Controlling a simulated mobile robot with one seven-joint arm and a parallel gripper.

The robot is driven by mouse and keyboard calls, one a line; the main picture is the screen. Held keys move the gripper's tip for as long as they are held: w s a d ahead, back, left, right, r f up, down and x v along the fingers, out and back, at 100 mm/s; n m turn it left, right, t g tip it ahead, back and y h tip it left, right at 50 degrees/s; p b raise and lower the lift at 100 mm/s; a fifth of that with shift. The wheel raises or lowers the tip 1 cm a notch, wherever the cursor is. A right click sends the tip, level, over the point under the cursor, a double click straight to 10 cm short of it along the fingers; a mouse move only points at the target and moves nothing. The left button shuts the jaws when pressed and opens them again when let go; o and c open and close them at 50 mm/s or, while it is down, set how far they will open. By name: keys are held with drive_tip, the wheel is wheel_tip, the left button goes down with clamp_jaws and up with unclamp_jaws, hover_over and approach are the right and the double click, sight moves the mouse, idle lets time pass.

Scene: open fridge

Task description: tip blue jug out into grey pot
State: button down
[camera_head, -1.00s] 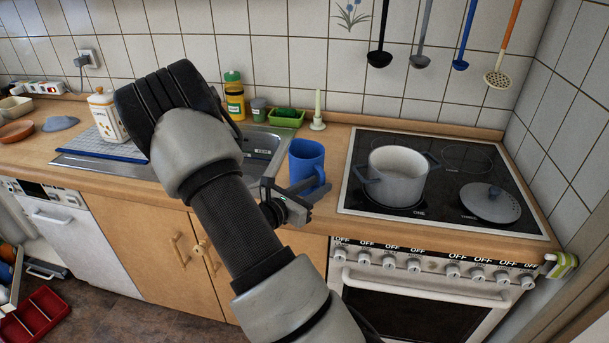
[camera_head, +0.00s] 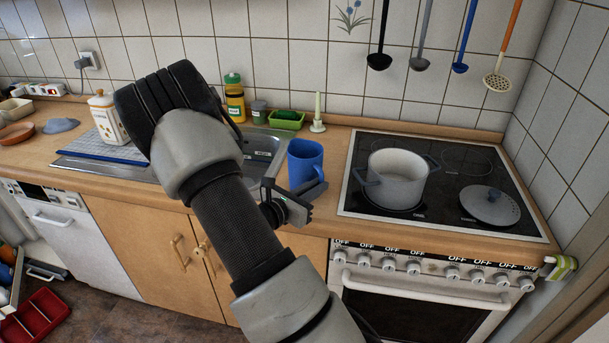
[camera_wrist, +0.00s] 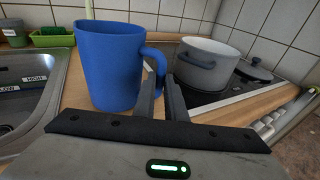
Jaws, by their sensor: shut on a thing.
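The blue jug (camera_head: 305,160) stands upright on the wooden counter between the sink and the stove; it also shows in the wrist view (camera_wrist: 108,68). My gripper (camera_head: 312,192) is at the jug's right side, and in the wrist view its two fingers (camera_wrist: 163,98) are closed on the jug's handle (camera_wrist: 158,58). The inside of the jug is not visible. The grey pot (camera_head: 397,182) stands uncovered on the stove's front left burner, right of the jug; it also shows in the wrist view (camera_wrist: 205,66). Its visible inside looks pale.
The pot's lid (camera_head: 490,207) lies on the stove (camera_head: 455,222) right of the pot. A sink (camera_head: 262,146) is left of the jug. A candle (camera_head: 318,112) and a green tray (camera_head: 286,120) stand behind it. Ladles (camera_head: 380,58) hang above the stove.

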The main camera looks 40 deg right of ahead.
drive_tip(key=shift+r+p, duration=1.4)
drive_tip(key=shift+r, duration=0.8)
